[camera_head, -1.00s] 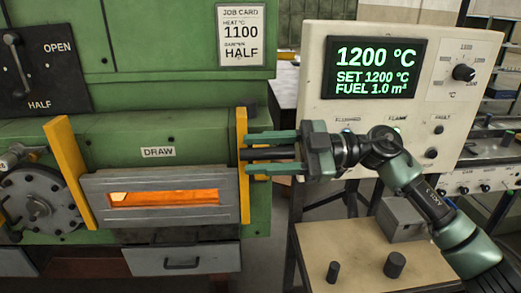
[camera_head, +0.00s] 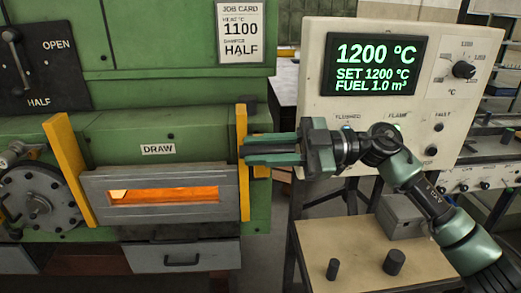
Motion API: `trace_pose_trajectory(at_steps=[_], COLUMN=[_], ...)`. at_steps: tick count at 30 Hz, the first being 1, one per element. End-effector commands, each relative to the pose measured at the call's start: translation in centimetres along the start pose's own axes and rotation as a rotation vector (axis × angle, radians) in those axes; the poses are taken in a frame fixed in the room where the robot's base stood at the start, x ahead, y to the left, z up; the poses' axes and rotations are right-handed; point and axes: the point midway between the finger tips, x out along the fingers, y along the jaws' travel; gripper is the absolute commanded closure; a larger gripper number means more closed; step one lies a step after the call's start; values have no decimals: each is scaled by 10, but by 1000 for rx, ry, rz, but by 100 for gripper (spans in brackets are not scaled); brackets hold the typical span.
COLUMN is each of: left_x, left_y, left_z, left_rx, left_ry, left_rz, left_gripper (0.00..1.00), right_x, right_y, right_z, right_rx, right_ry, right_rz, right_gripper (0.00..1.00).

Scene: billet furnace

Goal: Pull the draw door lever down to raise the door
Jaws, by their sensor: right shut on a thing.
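The grey draw door (camera_head: 155,183) sits below the DRAW label (camera_head: 158,150) on the green furnace, between two yellow guides. Orange glow shows through its slot. The draw door lever (camera_head: 272,150) is a dark bar sticking out to the right by the right yellow guide, mostly hidden by my fingers. My right gripper (camera_head: 255,150) comes in from the right and is shut on the lever, with its green fingers above and below it. The lever lies about level. My left gripper is not in view.
The control panel (camera_head: 394,150) with a lit 1200 °C display (camera_head: 374,64) stands behind my right arm. A beige table (camera_head: 345,250) with two dark cylinders is below it. A damper lever plate (camera_head: 42,62) is at upper left, with a job card (camera_head: 240,32) above the door.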

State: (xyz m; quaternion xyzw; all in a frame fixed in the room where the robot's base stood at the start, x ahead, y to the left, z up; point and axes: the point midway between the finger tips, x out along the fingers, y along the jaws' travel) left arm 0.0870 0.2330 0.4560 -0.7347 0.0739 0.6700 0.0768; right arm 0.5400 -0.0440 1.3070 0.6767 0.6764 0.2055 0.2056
Motion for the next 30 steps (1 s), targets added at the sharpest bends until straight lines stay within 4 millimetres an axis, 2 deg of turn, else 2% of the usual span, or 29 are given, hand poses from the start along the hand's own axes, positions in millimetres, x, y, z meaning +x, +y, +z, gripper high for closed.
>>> trace_pose_trajectory(at_steps=[23,30], left_x=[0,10], left_y=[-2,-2], left_z=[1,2], left_rx=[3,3], left_ry=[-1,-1], left_rz=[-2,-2], left_gripper=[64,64], right_x=[0,0], right_y=[-1,-13], right_z=[0,8], right_rx=[5,-28], right_ry=[2,0], right_rz=[-2,-3], right_gripper=[100,100])
